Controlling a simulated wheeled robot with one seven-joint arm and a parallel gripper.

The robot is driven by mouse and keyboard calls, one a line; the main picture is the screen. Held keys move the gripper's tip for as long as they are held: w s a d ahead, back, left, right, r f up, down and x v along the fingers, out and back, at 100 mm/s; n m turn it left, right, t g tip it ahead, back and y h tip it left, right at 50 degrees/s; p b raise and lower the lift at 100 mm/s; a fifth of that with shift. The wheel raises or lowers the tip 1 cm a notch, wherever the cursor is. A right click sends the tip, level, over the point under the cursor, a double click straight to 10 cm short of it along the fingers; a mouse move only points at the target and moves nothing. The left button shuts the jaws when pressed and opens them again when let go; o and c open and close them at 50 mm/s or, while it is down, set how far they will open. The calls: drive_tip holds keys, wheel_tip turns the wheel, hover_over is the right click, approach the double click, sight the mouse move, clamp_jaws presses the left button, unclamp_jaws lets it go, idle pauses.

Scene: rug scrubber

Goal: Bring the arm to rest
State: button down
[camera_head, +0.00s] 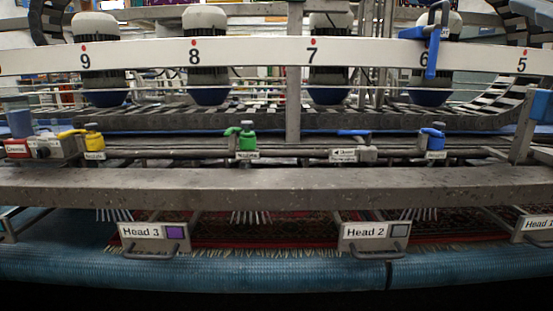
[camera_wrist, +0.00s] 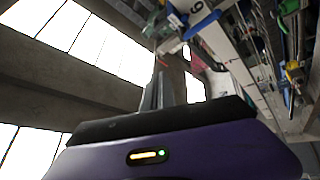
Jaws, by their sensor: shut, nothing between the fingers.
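My gripper (camera_wrist: 160,90) shows in the wrist view, its grey fingers together and empty above the purple wrist housing (camera_wrist: 180,155) with a small lit indicator. It is tilted, with a ceiling beam and bright windows behind it and the rug scrubber machine off to the right. The fingers touch nothing that I can see. The head view shows no part of my arm or gripper.
In the head view the rug scrubber's front beam (camera_head: 270,187) spans the picture. Below it are the Head 3 box (camera_head: 140,232), the Head 2 box (camera_head: 362,231) and a blue roller (camera_head: 250,267). Coloured valves, including a green one (camera_head: 247,139), stand behind. A red rug (camera_head: 290,232) lies underneath.

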drive_tip(key=d+f+m+t+h, duration=0.2)
drive_tip(key=d+f+m+h, duration=0.1)
drive_tip(key=f+m+h, duration=0.3)
drive_tip(key=d+f+m+t+h, duration=0.2)
drive_tip(key=d+f+m+h, duration=0.15)
drive_tip(key=f+m, duration=0.35)
drive_tip(key=s+a+f+m+g+h+p, duration=0.1)
drive_tip(key=s+f+m+h, duration=0.2)
drive_tip(key=f, duration=0.5)
drive_tip(key=s+a+f+m+g+h+p, duration=0.1)
drive_tip(key=s+f+m+h, duration=0.15)
drive_tip(key=f+m, duration=0.45)
drive_tip(key=s+a+f+n+g+y, duration=0.2)
drive_tip(key=s+a+f, duration=0.3)
drive_tip(key=s+f, duration=0.3)
drive_tip(key=s+a+f+n+g+y+p, duration=0.1)
drive_tip(key=s+a+f+n+g+y, duration=0.1)
drive_tip(key=s+f, duration=0.7)
drive_tip(key=s+a+f+n+g+y+p, duration=0.1)
drive_tip(key=s+a+f+n+g+y, duration=0.1)
drive_tip(key=s+a+f+g, duration=0.2)
drive_tip(key=s+a+f, duration=0.3)
drive_tip(key=s+f, duration=0.2)
drive_tip(key=s, duration=0.2)
drive_tip(key=shift+a, duration=0.3)
drive_tip(key=shift+d, duration=0.1)
